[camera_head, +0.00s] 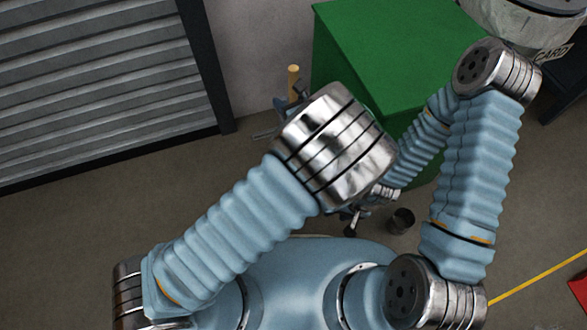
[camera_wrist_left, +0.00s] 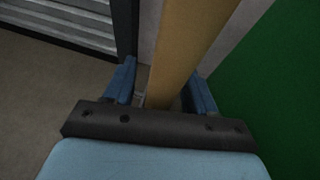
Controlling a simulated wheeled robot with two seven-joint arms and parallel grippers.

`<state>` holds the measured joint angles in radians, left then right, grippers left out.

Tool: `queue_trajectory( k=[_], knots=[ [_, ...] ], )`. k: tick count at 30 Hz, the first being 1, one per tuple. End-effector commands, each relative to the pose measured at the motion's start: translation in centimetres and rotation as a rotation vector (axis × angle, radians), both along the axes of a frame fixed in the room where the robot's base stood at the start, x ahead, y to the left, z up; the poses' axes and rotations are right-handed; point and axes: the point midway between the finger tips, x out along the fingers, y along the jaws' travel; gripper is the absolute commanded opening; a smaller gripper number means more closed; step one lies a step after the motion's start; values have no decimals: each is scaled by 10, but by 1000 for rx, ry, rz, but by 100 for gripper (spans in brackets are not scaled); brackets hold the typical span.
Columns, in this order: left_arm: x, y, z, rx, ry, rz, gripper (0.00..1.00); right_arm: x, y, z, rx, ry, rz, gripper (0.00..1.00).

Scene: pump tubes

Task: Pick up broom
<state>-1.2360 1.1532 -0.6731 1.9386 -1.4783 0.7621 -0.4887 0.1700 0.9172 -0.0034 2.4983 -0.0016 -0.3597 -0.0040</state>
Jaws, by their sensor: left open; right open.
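The broom's tan wooden handle (camera_head: 293,82) stands roughly upright at the wall, just left of the green box. Its lower part is hidden behind my left wrist and gripper. My left gripper (camera_head: 276,119) is at the handle, mostly covered by its own wrist. In the left wrist view the handle (camera_wrist_left: 183,48) runs between the two open blue fingers of this gripper (camera_wrist_left: 162,82). There is a gap to the left finger; contact on the right is unclear. My right gripper (camera_head: 354,217) is small and partly hidden below the left wrist, away from the broom.
A large green box (camera_head: 400,45) stands right of the handle and also fills the right of the left wrist view (camera_wrist_left: 275,75). A grey roller shutter (camera_head: 90,75) with a dark frame is at the left. A pale drum (camera_head: 520,22) is at top right. Floor at left is clear.

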Motion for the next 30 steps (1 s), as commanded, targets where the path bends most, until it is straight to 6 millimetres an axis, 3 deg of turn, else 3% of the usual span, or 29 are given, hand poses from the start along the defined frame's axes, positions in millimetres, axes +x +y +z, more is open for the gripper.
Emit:
queue_trajectory(
  k=[2, 13, 23, 30],
  knots=[
    [0, 0, 0, 0, 0, 0, 56, 0, 0, 0, 0, 0, 0, 43],
    [-1, 0, 0, 0, 0, 0, 1, 0, 0, 0, 0, 0, 0, 43],
    [0, -1, 4, -1, -2, 2, 1, 0, 0, 4, 0, 0, 0, 43],
    [2, -4, 27, -2, -1, 10, 1, -1, 2, 24, 2, 1, 4, 43]
  ],
)
